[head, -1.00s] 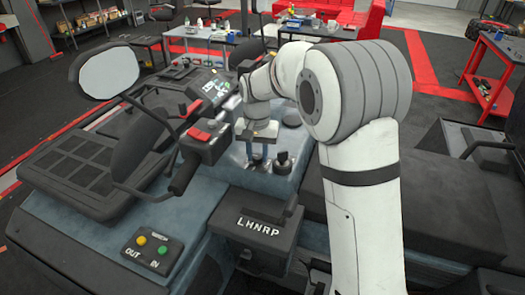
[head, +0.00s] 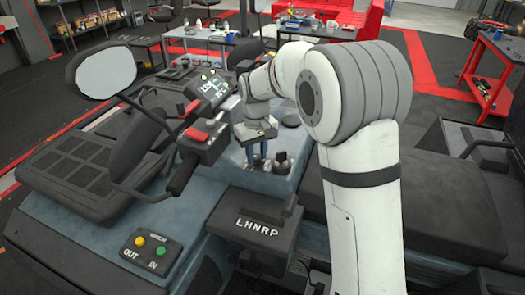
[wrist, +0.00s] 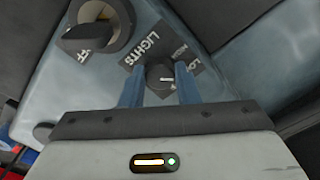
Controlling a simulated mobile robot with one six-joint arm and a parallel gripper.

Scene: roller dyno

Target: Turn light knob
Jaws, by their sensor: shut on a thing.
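The light knob (wrist: 160,76) is a small round dark knob on the blue-grey console, with a "LIGHTS" label plate (wrist: 142,48) around it in the wrist view. My gripper (wrist: 159,88) points down at the console, with its two blue fingers shut on the knob, one on each side.
A larger black knob (wrist: 100,27) with an "OFF" plate sits up and left of the light knob. In the head view, the handlebar with a red switch (head: 196,134) is close on the left, and another black knob (head: 282,163) is close on the right. A shifter box (head: 255,228) stands in front.

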